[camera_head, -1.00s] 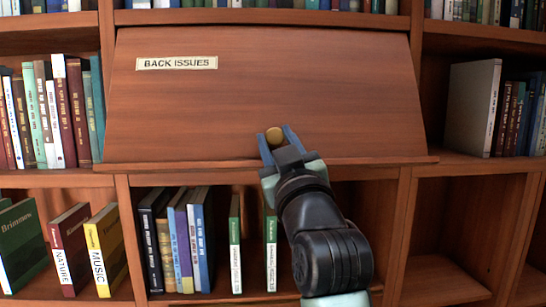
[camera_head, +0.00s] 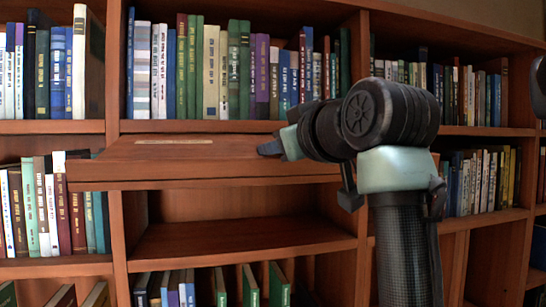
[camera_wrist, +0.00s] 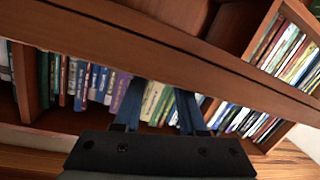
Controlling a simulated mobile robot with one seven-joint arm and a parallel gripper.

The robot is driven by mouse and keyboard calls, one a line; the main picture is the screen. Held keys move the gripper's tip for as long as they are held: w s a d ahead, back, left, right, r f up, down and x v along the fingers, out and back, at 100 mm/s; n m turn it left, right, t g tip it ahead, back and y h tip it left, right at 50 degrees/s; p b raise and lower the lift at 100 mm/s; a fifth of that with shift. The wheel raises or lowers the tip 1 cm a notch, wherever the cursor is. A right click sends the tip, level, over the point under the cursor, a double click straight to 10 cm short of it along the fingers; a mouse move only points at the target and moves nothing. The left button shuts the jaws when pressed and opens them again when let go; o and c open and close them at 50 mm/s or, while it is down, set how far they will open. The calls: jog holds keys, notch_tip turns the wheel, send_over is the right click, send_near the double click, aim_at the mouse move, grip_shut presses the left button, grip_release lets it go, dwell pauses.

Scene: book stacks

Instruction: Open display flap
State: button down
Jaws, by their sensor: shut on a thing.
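The brown wooden display flap (camera_head: 225,153) is tilted up and juts out nearly level, seen almost edge-on in the head view. Its pale label (camera_head: 180,141) shows as a thin strip on top. The compartment (camera_head: 240,236) beneath it is exposed and looks empty. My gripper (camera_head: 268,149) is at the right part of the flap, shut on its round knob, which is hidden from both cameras. In the wrist view my blue fingers (camera_wrist: 158,95) reach to the flap (camera_wrist: 165,55), which crosses as a diagonal board.
Rows of books (camera_head: 210,70) fill the shelf just above and behind the flap. More books (camera_head: 75,205) stand in the left bay, and others (camera_head: 485,180) in the right bay. My arm covers part of the right-hand shelves.

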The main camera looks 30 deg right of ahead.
notch_tip(320, 180, up, 4)
jog(key=shift+d+f+g, duration=0.1)
jog(key=shift+f+g, duration=0.1)
jog(key=shift+g, duration=0.5)
jog(key=shift+w+d+r+g+y, duration=0.15)
jog(key=shift+r+g, duration=0.35)
jog(key=shift+r, duration=0.3)
jog(key=shift+w+a+r+g+y, duration=0.15)
jog(key=shift+r+g, duration=0.35)
jog(key=shift+r, duration=0.25)
jog(key=shift+d+r, duration=0.1)
